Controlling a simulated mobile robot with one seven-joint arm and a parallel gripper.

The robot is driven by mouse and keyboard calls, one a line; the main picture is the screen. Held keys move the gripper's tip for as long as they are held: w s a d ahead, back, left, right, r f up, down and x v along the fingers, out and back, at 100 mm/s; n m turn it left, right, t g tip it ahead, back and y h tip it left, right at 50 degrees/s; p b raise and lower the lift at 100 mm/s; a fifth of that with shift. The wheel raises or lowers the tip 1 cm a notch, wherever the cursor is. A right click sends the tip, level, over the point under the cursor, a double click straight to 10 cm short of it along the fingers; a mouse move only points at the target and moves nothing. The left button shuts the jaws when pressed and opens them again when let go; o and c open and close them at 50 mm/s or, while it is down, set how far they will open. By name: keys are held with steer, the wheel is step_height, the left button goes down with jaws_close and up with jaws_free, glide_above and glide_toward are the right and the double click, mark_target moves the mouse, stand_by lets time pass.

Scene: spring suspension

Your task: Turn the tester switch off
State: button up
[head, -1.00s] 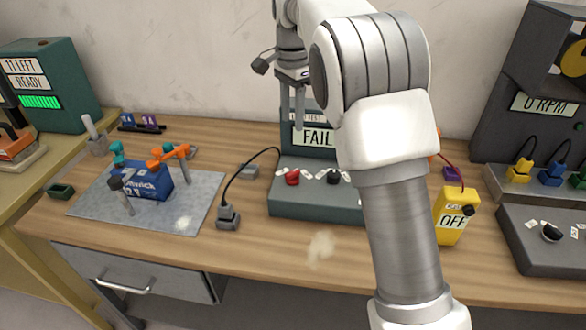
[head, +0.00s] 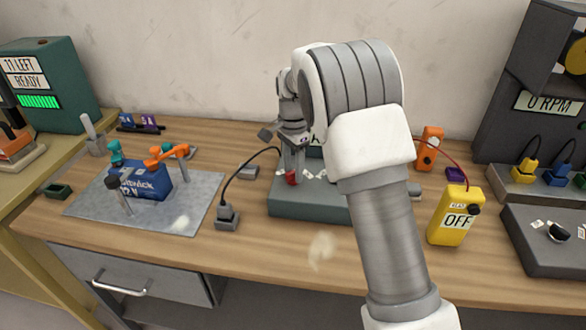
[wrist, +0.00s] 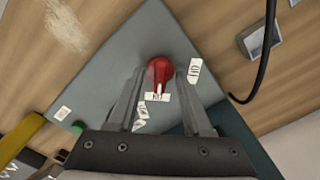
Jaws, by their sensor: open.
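The tester (head: 310,206) is a grey-green box on the wooden bench with an upright display at its back, mostly hidden by my arm. Its red switch knob (head: 292,178) sits on the sloped top; the wrist view shows it as a round red knob (wrist: 160,70) with a pointer toward a small white label, and another label reading OFF (wrist: 195,71) beside it. My gripper (head: 294,170) is down over the knob. In the wrist view my gripper (wrist: 160,88) is open, its two fingers on either side of the knob. I cannot tell whether they touch it.
A grey plug with a black cable (head: 227,216) stands left of the tester. A blue battery (head: 146,181) with clamps is on a grey mat (head: 192,210). A yellow meter reading OFF (head: 455,216) stands to the right, an orange device (head: 429,148) behind it.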

jaws_close()
steer(key=shift+n, duration=0.4)
steer(key=n+p, duration=0.1)
steer(key=n, duration=0.2)
steer(key=shift+r+p, duration=0.1)
steer(key=shift+p, duration=0.2)
steer(key=n+p, duration=0.1)
steer(key=n, duration=0.4)
steer(key=n+p, duration=0.1)
steer(key=n, duration=0.4)
steer(key=shift+n+p, duration=0.5)
steer(key=shift+n, duration=1.5)
